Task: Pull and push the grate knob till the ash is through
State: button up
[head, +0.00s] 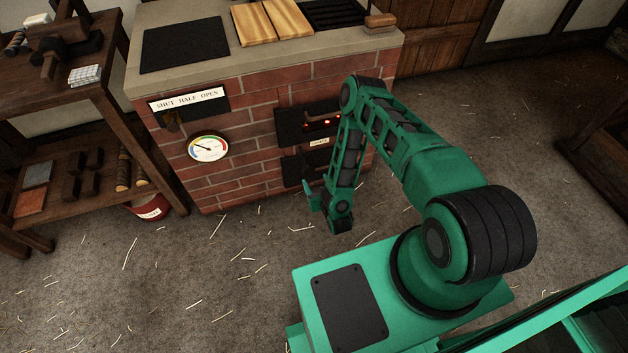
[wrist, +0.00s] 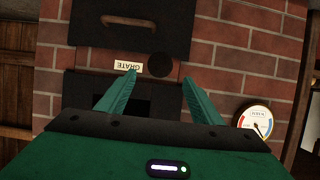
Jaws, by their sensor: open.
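The grate knob (wrist: 161,66) is a dark round knob beside the white GRATE label (wrist: 128,66), on the brick stove front (head: 230,160). The wrist view appears upside down. My gripper (wrist: 158,77) is open, and in the wrist view the knob shows between its two fingertips. Nothing is seen in its grip, and I cannot tell how much gap lies between tips and knob. In the head view my gripper (head: 314,200) is low before the stove.
A dark plate with a brown handle (wrist: 128,22) lies beside the knob in the wrist view. A round gauge (head: 208,148) and a SHUT HALF OPEN plate (head: 188,99) are on the stove's left. A wooden shelf (head: 110,110) and red bucket (head: 150,209) stand left.

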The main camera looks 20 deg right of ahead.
aim_at(309, 170)
jog(key=x, duration=1)
jog(key=shift+w, duration=0.4)
